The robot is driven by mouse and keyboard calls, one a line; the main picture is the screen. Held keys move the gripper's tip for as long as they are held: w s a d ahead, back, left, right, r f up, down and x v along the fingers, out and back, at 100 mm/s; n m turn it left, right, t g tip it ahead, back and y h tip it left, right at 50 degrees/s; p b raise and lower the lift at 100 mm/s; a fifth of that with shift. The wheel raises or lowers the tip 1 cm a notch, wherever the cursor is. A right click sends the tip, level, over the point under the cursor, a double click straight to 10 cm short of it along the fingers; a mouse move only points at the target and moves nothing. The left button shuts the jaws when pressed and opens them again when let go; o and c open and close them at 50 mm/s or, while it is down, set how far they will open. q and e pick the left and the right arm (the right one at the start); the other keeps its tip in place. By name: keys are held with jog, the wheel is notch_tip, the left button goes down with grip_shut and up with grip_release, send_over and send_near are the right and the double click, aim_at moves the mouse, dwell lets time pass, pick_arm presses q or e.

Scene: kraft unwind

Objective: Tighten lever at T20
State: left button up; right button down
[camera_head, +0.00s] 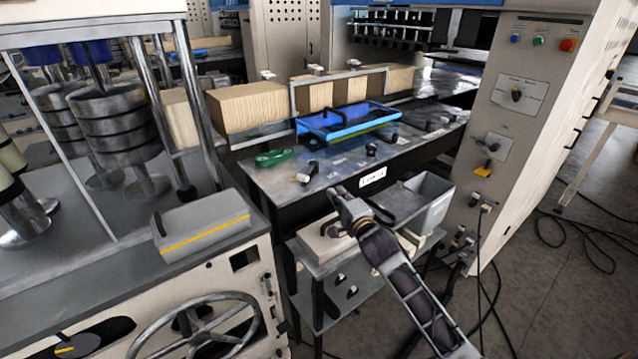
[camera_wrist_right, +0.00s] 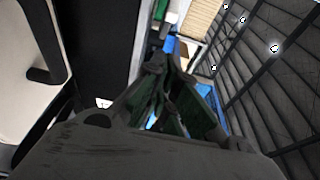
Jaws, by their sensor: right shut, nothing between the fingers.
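Small dark levers stand on the grey bench top (camera_head: 268,184), among them a front lever with a pale part (camera_head: 306,174) and a black lever (camera_head: 371,150) farther right. No T20 mark is readable, so I cannot tell which lever it names. My right gripper (camera_head: 337,193) is just in front of the bench's front edge, apart from the levers. It is shut and empty. In the right wrist view its dark fingers with green pads (camera_wrist_right: 172,75) fill the middle, and no lever is clear there. My left gripper is not in view.
A blue tray (camera_head: 345,124) and a green coiled strap (camera_head: 275,157) lie on the bench. Cardboard-coloured blocks (camera_head: 246,108) stand behind. A grey bin (camera_head: 429,203) and a lower shelf sit below the bench front. A control cabinet (camera_head: 518,120) rises at right; a machine with a handwheel (camera_head: 200,325) stands at left.

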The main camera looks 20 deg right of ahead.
aim_at(309, 173)
jog(key=shift+w+a+p, duration=0.2)
jog(key=shift+w+a, duration=0.4)
jog(key=shift+w, duration=0.65)
jog(key=shift+w+a+p, duration=0.2)
jog(key=shift+w+a, duration=0.35)
jog(key=shift+w, duration=0.65)
jog(key=shift+w+a+p, duration=0.2)
jog(key=shift+w+a, duration=0.4)
jog(key=shift+w, duration=0.65)
